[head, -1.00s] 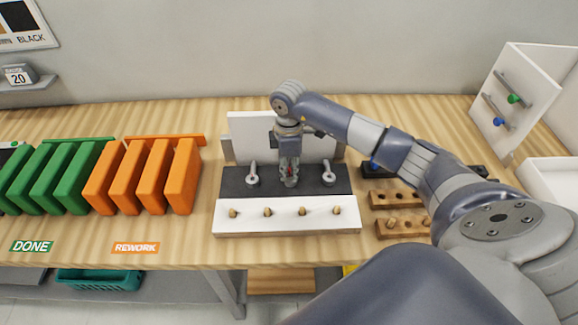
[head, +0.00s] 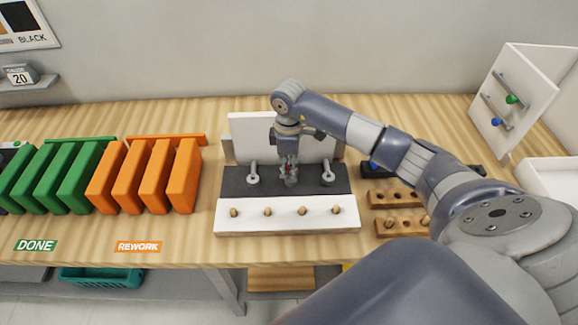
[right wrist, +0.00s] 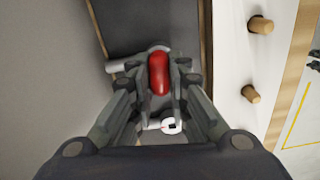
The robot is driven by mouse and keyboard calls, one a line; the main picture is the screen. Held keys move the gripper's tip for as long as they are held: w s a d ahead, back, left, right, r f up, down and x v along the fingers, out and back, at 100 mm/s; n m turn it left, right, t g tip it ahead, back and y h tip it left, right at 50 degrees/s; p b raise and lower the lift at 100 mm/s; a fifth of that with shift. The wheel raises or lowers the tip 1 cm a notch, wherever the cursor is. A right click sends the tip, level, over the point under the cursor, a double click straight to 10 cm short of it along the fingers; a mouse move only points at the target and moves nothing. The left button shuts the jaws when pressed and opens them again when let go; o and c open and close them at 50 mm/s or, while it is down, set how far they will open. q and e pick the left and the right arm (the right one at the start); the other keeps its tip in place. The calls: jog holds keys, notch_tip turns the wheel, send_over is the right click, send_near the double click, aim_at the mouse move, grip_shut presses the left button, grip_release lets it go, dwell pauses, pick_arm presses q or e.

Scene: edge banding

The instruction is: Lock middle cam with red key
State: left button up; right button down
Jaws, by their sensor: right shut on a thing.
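My right gripper (head: 289,180) is shut on the red key (right wrist: 159,73), which sits upright between its fingers in the right wrist view. It points down over the middle of the dark strip (head: 309,183) of the fixture. The middle cam is mostly hidden under the gripper in the head view. Whether the key is seated in the cam cannot be told. My left gripper is not in view.
The fixture's white front strip (head: 287,224) carries several wooden pegs. Orange panels (head: 182,180) and green panels (head: 80,182) stand at left. Wooden blocks with holes (head: 394,198) lie at right beneath my arm. A white rack (head: 510,100) stands at the far right.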

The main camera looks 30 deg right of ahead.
jog(key=shift+r+p, duration=2.1)
jog(key=shift+r, duration=0.65)
jog(key=shift+a, duration=0.1)
